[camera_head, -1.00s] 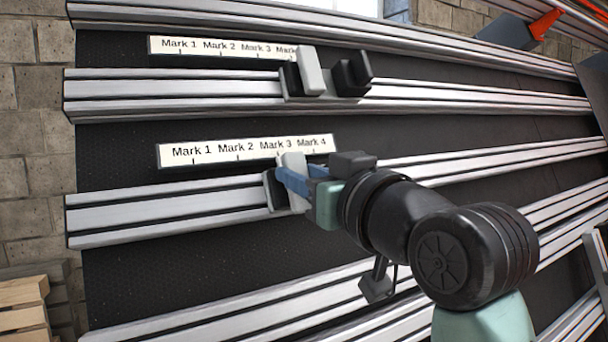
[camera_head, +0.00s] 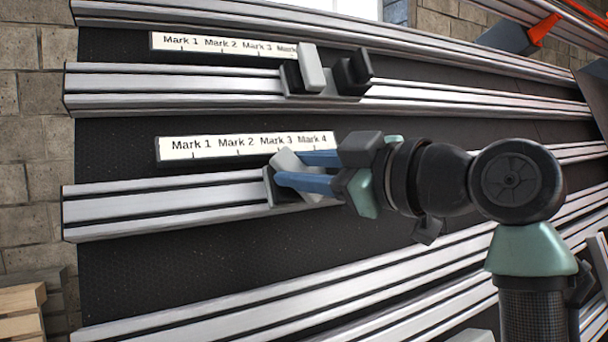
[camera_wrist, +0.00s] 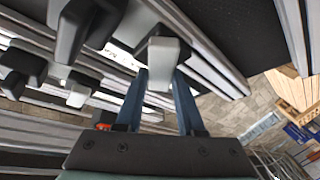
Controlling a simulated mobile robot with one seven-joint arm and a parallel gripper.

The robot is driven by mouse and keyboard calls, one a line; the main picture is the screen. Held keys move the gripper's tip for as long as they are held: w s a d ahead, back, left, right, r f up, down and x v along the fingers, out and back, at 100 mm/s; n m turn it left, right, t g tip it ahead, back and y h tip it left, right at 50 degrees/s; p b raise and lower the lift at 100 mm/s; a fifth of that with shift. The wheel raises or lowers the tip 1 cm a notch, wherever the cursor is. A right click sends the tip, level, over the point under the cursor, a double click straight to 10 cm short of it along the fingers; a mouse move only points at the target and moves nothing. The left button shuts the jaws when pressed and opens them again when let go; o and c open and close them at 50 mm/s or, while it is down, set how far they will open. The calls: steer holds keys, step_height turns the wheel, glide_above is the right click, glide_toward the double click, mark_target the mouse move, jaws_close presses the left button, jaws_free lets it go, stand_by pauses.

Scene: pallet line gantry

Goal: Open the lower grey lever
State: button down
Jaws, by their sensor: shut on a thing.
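The lower grey lever (camera_head: 285,159) is on a dark carriage on the lower silver rail (camera_head: 165,204), below the Mark 3 end of its scale. It leans, with its upper end to the left. The two blue fingers of my gripper (camera_head: 288,169) reach in from the right and are shut on it, partly hiding it. In the wrist view the pale lever (camera_wrist: 163,58) sits between the blue fingertips (camera_wrist: 160,79).
The upper rail (camera_head: 170,86) carries another grey lever (camera_head: 311,68), upright, beside a black bracket (camera_head: 353,72). A lower scale strip (camera_head: 235,147) lies just above the held lever. Dark panel fills the gaps between rails. Wooden pallets (camera_head: 20,300) stand at lower left.

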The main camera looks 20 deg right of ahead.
steer(key=n+g+y, duration=0.1)
steer(key=n+g, duration=0.1)
steer(key=n, duration=0.2)
steer(key=shift+r+p, duration=0.1)
steer(key=shift+p, duration=0.2)
steer(key=shift+n+g+p, duration=0.5)
steer(key=shift+n+g, duration=0.2)
steer(key=shift+n, duration=1.2)
steer(key=shift+y, duration=0.3)
steer(key=c, duration=0.5)
jaws_free()
steer(key=shift+s, duration=0.1)
steer(key=b+v, duration=0.3)
steer(key=v, duration=0.9)
steer(key=shift+s+d+r+b, duration=0.15)
steer(key=shift+s+d+b, duration=0.1)
steer(key=shift+s+b, duration=0.1)
